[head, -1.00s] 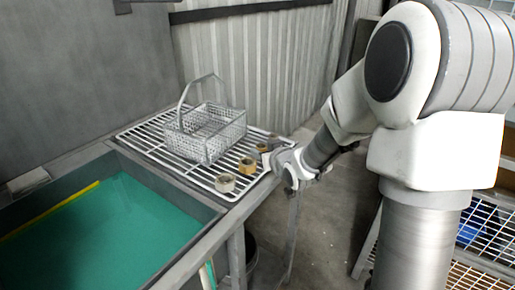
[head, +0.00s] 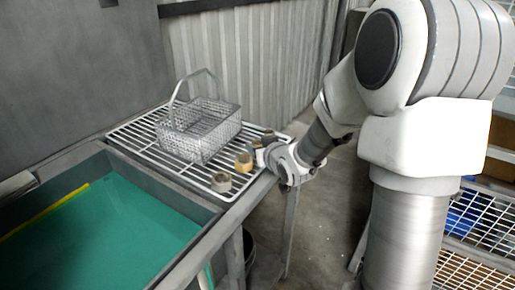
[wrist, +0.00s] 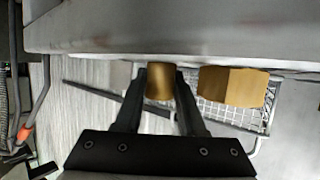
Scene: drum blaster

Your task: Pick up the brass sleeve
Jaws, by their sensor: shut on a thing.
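The brass sleeve (wrist: 160,82), a smooth round brass piece, is between the two fingers of my gripper (wrist: 161,76) in the wrist view. The fingers are shut on its sides. In the head view my gripper (head: 262,154) is at the right edge of the white wire rack, and the fingers and sleeve are small and partly hidden there. A faceted brass piece (wrist: 233,87) is to the right of the sleeve in the wrist view, apart from the fingers. I cannot tell whether the sleeve is clear of the rack.
A wire basket (head: 205,143) with a raised handle stands on the white rack (head: 150,148). A yellowish ring-like piece (head: 244,162) and a greyish ring (head: 221,182) are near the rack's front edge. A green-bottomed basin (head: 110,235) is at front left. Corrugated wall (head: 270,60) is behind.

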